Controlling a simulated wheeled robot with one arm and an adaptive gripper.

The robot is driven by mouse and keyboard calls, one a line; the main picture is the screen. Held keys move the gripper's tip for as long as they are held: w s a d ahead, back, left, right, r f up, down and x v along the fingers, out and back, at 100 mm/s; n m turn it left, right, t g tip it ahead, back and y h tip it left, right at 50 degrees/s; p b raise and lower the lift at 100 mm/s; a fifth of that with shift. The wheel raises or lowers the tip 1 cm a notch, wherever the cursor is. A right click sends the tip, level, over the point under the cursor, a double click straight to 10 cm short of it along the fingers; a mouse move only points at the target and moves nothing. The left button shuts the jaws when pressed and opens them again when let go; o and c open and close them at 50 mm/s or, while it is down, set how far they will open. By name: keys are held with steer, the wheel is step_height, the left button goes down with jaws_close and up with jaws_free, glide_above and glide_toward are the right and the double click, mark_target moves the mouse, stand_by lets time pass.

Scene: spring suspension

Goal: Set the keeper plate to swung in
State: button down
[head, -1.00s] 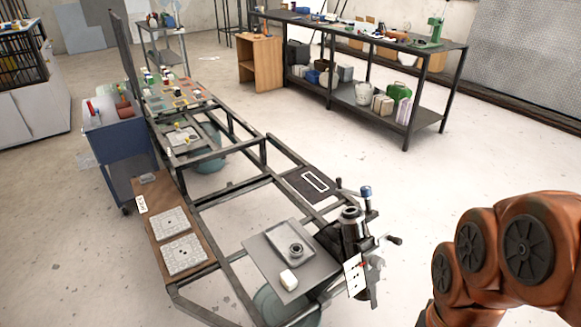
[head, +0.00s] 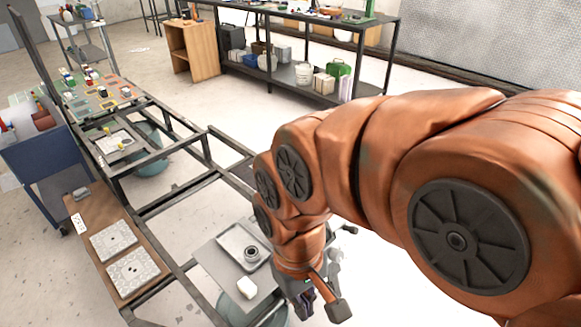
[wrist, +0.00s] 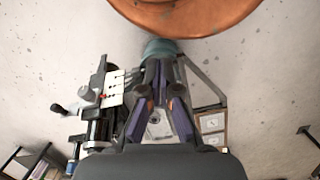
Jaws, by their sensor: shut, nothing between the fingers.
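The suspension fixture (wrist: 100,125) stands at the left in the wrist view, with a dark post, a crank handle and a small red mark. Its pale dotted label plate (wrist: 115,85) faces the camera. In the head view my arm hides most of the fixture, and only a crank end (head: 348,230) shows at the right. I cannot tell the keeper plate apart from the other parts, nor its position. My gripper (wrist: 158,85) is shut and empty, its fingers beside the fixture in the wrist view. In the head view it is partly hidden under my wrist (head: 308,300).
A grey plate (head: 212,262) holds a tray (head: 231,240) with a round part, and a white block (head: 246,288). A wooden board (head: 92,207) with two patterned tiles lies left. Open frame rails (head: 170,198) run between. A blue cart (head: 45,150) stands far left.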

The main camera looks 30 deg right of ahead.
steer(key=w+a+r+m+y, duration=0.1)
steer(key=w+a+r+y, duration=0.15)
steer(key=w, duration=0.45)
steer(key=w+a+r+y, duration=0.1)
steer(key=w+a+y, duration=0.15)
steer(key=w, duration=0.45)
steer(key=w+d+r+m+t+y+b, duration=0.1)
steer(key=w+d+m+t+y, duration=0.3)
steer(key=w+d, duration=0.65)
steer(key=w+d+f+m+t+y, duration=0.1)
steer(key=w+d+t, duration=0.15)
steer(key=d, duration=0.35)
steer(key=w+d+f+m+t+y, duration=0.1)
steer(key=w+d, duration=0.3)
steer(key=d, duration=0.3)
steer(key=s+d+f+m+t, duration=0.1)
steer(key=d+f+m+t, duration=0.1)
steer(key=d, duration=0.6)
steer(key=s+d+f+m+t+h, duration=0.1)
steer(key=d+f+m+t, duration=0.1)
steer(key=d, duration=0.6)
steer(key=shift+f+b, duration=0.35)
steer(key=shift+f, duration=0.5)
steer(key=shift+w, duration=0.1)
